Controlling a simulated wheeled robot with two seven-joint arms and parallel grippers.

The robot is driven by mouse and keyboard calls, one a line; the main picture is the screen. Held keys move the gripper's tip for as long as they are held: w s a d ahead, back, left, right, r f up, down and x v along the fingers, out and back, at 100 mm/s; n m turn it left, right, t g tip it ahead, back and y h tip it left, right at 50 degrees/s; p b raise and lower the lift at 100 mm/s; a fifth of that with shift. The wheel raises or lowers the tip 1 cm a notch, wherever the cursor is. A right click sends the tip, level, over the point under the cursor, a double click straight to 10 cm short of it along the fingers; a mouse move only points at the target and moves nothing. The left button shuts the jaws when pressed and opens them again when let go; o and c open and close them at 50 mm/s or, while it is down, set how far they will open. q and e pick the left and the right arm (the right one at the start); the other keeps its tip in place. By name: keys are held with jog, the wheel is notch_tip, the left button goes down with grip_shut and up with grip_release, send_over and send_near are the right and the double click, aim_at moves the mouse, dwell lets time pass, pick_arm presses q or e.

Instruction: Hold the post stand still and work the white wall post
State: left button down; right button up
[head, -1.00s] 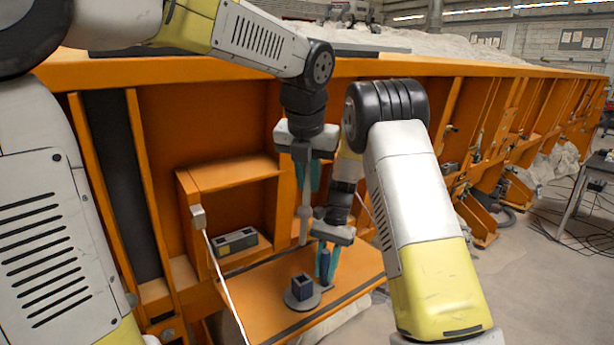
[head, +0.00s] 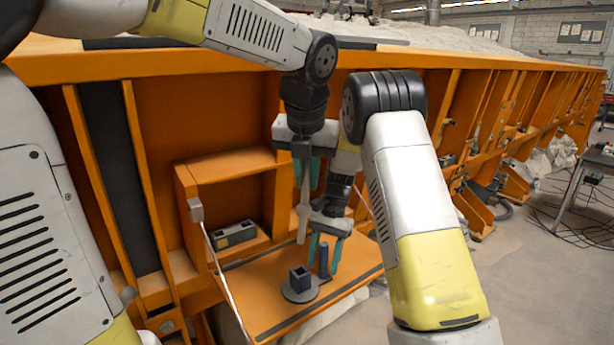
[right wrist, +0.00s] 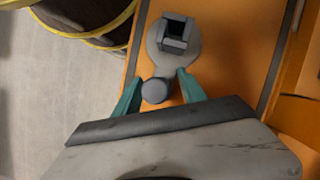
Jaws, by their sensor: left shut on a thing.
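The white wall post (head: 303,215) is a slim pale rod, near upright in the head view, its lower end free above the orange shelf. My left gripper (head: 306,180) is shut on its upper part. The post stand (head: 300,293) sits on the shelf: a grey plate with a dark square socket (right wrist: 176,34) and a round upright grip (right wrist: 155,90) at one side. My right gripper (head: 324,254) is over that grip, with one teal finger on each side. In the right wrist view its fingers (right wrist: 160,95) are spread wider than the grip, with gaps visible.
An orange box frame (head: 230,165) with a grey block (head: 234,234) inside stands left of the stand. A thin white rod (head: 225,285) slants down at the shelf's left. The orange wall (head: 160,170) rises behind.

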jog(key=shift+s+a, duration=0.15)
jog(key=shift+a, duration=0.4)
jog(key=v, duration=0.8)
jog(key=shift+d, duration=0.3)
jog(key=shift+f, duration=0.1)
